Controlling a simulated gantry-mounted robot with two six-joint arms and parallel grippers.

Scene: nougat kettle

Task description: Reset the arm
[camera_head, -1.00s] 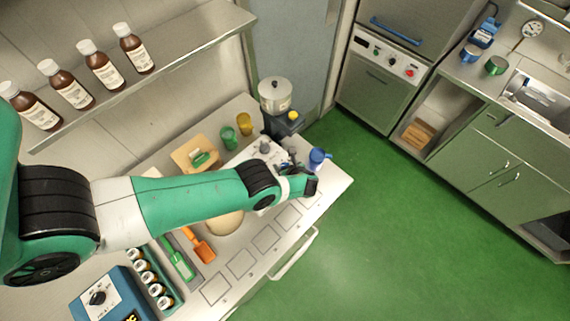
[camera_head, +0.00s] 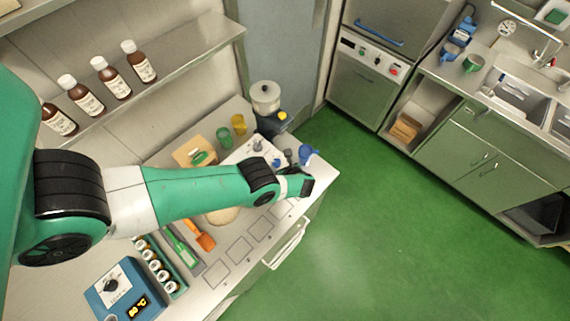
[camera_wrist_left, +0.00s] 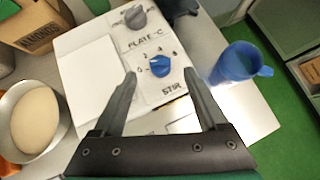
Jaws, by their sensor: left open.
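My left arm reaches in from the left in the head view, with its gripper (camera_head: 306,183) over the right end of the worktop (camera_head: 217,297). In the left wrist view the gripper (camera_wrist_left: 160,84) is open, with nothing between its two fingers. Beyond the fingertips is a white control panel (camera_wrist_left: 98,72) with a blue STIR knob (camera_wrist_left: 159,65) and a grey PLATE knob (camera_wrist_left: 135,18). A blue cup (camera_wrist_left: 238,62) stands to the right of the fingers, apart from them. My right gripper is not in view.
A pot (camera_head: 265,97) stands at the worktop's back. Green (camera_head: 224,138) and yellow (camera_head: 239,124) cups stand nearby. Brown bottles (camera_head: 113,79) line the shelf. Green floor right of the worktop is clear.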

